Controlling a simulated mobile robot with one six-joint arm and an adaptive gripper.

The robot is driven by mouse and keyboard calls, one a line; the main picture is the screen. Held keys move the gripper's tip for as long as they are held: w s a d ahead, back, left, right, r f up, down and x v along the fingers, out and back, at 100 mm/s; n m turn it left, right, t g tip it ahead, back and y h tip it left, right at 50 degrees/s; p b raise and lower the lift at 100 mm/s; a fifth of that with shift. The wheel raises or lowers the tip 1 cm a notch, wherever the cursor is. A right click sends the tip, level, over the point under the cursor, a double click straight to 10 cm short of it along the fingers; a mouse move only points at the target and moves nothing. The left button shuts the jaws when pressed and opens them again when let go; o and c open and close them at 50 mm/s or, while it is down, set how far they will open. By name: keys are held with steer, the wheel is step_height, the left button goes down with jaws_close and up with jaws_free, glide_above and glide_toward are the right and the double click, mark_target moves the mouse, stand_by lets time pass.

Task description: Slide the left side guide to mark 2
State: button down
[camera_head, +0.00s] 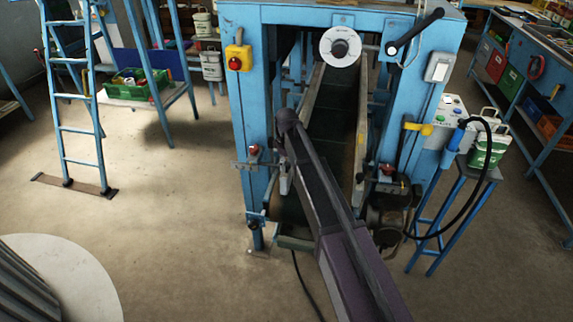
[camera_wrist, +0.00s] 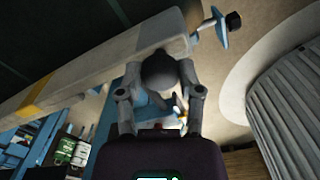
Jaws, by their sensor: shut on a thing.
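The left side guide (camera_head: 312,97) is a long pale rail along the left edge of the dark belt inside the blue machine. In the wrist view the guide (camera_wrist: 85,75) runs diagonally and carries a yellow band. A dark round knob (camera_wrist: 159,70) sits at its near end. My gripper (camera_wrist: 161,88) has its two grey fingers shut on this knob, one on each side. In the head view my own arm covers the near end of the guide and the grip. The mark numbers cannot be read in either view.
The right side guide (camera_head: 361,125) lines the belt's other edge. A round dial (camera_head: 340,47) stands above the belt. Blue machine posts (camera_head: 248,110) flank the opening. A red button on a yellow box (camera_head: 238,58) is at left.

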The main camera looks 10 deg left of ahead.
steer(key=a, duration=0.3)
steer(key=shift+w, duration=0.1)
steer(key=shift+c, duration=1.5)
jaws_free()
steer(key=shift+d, duration=0.15)
